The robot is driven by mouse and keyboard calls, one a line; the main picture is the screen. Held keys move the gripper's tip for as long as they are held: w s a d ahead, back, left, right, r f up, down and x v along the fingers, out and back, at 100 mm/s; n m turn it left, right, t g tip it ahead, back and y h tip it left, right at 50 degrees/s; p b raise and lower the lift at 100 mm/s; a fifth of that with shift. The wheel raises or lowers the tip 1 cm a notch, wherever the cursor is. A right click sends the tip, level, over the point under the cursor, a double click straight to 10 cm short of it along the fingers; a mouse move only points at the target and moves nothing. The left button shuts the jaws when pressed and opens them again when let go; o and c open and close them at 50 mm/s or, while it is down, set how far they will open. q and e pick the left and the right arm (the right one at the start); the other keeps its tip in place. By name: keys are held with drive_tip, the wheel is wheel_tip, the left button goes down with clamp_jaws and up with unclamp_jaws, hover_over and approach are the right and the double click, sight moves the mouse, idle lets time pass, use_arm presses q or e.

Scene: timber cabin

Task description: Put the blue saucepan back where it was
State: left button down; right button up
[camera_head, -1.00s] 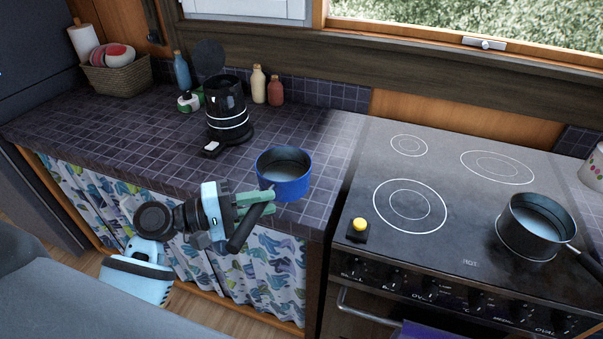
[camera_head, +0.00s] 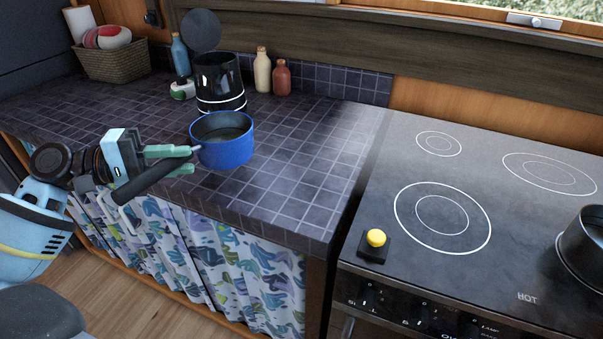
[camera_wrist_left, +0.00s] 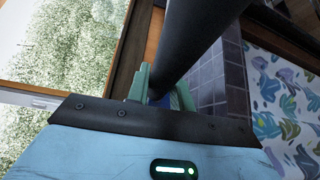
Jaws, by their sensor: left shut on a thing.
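The blue saucepan (camera_head: 224,150) is upright over the tiled counter (camera_head: 285,190), in front of the black kettle (camera_head: 218,78). I cannot tell whether its base touches the tiles. My left gripper (camera_head: 172,160) is at the pan's left side near the counter's front edge, its green fingers shut on the pan's black handle (camera_head: 150,180). In the left wrist view the dark handle (camera_wrist_left: 195,40) runs up between the fingers (camera_wrist_left: 160,85), and only a sliver of the blue pan (camera_wrist_left: 176,101) shows. My right gripper is not in view.
A cooktop (camera_head: 505,250) with ring markings stands to the right. A yellow button (camera_head: 376,238) is at its front left, and a dark pot (camera_head: 585,245) at its right. Bottles (camera_head: 272,75) and a basket (camera_head: 118,60) line the back. The counter right of the pan is clear.

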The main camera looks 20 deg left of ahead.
use_arm(q)
drive_tip(key=shift+w+d+f+p, duration=0.45)
drive_tip(key=shift+w+d+f, duration=0.55)
drive_tip(key=shift+d, duration=1.4)
drive_tip(key=shift+w+d+f+p, duration=0.55)
drive_tip(key=shift+w+d, duration=0.7)
drive_tip(key=shift+d, duration=1.2)
drive_tip(key=shift+w+d+f+p, duration=0.4)
drive_tip(key=shift+w+d+f, duration=0.6)
drive_tip(key=shift+d, duration=1.4)
drive_tip(key=shift+w, duration=0.15)
drive_tip(key=c, duration=1.6)
unclamp_jaws()
drive_tip(key=shift+f, duration=0.1)
drive_tip(key=shift+c, duration=0.2)
drive_tip(key=o, duration=0.4)
